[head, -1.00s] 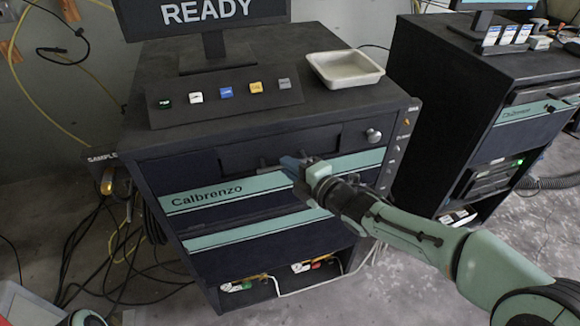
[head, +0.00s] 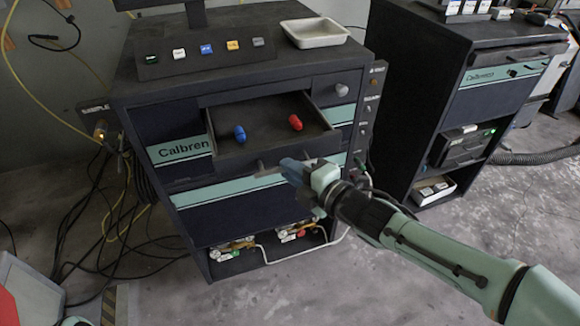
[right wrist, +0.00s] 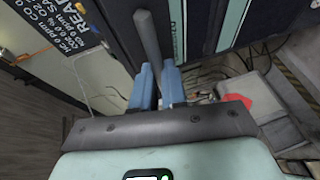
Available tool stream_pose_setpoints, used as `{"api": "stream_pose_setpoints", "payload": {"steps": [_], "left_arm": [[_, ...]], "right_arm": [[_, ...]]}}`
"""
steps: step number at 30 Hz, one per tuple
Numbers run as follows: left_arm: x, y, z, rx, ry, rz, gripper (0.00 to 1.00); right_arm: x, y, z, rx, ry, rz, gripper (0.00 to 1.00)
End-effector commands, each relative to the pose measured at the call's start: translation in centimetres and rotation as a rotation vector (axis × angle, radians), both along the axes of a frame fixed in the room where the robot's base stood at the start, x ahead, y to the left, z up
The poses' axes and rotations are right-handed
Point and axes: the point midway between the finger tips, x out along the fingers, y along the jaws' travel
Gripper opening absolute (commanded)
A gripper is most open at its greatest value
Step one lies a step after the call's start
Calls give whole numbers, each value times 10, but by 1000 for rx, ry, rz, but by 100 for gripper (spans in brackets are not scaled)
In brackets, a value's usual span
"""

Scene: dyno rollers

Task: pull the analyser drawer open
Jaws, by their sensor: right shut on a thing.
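The analyser (head: 200,230) is a dark cabinet with pale green bands marked Calbrenzo. Its drawer (head: 265,112) stands pulled out, with a blue capsule-shaped object (head: 239,133) and a red one (head: 295,122) lying inside. My right gripper (head: 288,168) is at the drawer's front and shut on its bar handle. In the right wrist view the grey handle bar (right wrist: 147,40) runs between the blue fingers (right wrist: 157,88). My left gripper is not in view.
A white tray (head: 314,32) and a panel of coloured buttons (head: 205,50) are on the analyser's top. A second dark cabinet (head: 425,100) stands to the right. Cables (head: 90,235) hang and lie at the left. The floor (head: 400,265) at the front right is clear.

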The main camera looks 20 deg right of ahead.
Motion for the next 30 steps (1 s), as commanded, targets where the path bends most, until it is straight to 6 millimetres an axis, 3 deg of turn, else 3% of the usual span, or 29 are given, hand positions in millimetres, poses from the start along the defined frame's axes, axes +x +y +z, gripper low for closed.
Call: {"api": "stream_pose_setpoints", "payload": {"steps": [16, 18, 19, 30], "left_arm": [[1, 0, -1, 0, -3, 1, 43], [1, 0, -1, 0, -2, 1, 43], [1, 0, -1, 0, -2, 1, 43], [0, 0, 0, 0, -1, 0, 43]], "right_arm": [[-5, 0, 0, 0, -1, 2, 0], [-5, 0, 0, 0, -1, 2, 32], [-5, 0, 0, 0, -1, 2, 38], [-9, -2, 3, 1, -2, -1, 38]]}}
